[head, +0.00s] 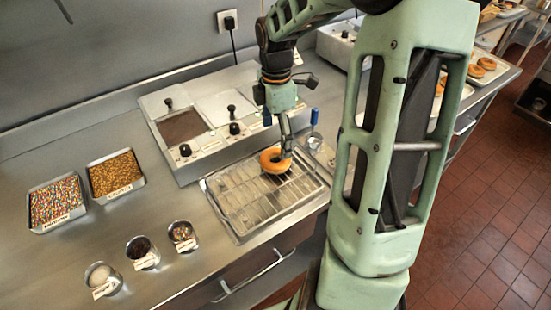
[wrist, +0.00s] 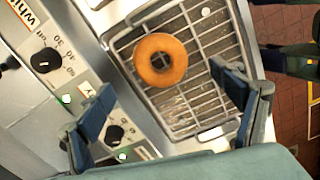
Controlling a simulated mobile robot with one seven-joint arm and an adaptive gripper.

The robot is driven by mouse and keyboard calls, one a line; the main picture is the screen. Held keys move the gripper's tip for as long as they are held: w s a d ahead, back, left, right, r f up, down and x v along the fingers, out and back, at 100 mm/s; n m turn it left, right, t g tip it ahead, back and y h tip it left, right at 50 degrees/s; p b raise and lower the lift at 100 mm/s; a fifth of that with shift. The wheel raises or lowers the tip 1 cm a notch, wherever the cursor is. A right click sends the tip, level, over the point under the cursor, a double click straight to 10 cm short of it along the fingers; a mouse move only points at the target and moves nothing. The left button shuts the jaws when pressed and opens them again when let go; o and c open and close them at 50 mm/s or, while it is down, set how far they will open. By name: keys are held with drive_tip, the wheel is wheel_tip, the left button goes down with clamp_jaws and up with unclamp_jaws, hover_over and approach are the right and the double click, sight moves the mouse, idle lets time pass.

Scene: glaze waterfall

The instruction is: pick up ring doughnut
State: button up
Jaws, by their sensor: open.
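The ring doughnut (head: 267,161) is golden brown and plain. It lies flat near the back right of a wire rack in a metal tray (head: 240,212). In the wrist view the doughnut (wrist: 144,62) shows whole, with its hole facing the camera, on the rack bars (wrist: 185,112). My gripper (head: 287,150) is right over the doughnut in the head view and hides part of its right side. In the wrist view my gripper (wrist: 163,82) is open and empty, its fingers spread to either side with the doughnut farther off between them. I cannot tell the exact height gap.
A glaze warmer (head: 205,120) with knobs and lids stands behind the rack. Sprinkle trays (head: 57,203) (head: 116,174) and small topping cups (head: 142,252) are at the left. More doughnuts (head: 487,64) sit on trays at the far right.

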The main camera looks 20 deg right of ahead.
sight(276, 156)
wheel_tip(276, 156, down, 8)
drive_tip(key=shift+a+r, duration=0.1)
idle(0.4)
drive_tip(key=shift+c, duration=0.4)
drive_tip(key=c, duration=1.2)
drive_tip(key=shift+o, duration=0.2)
drive_tip(key=shift+r, duration=0.1)
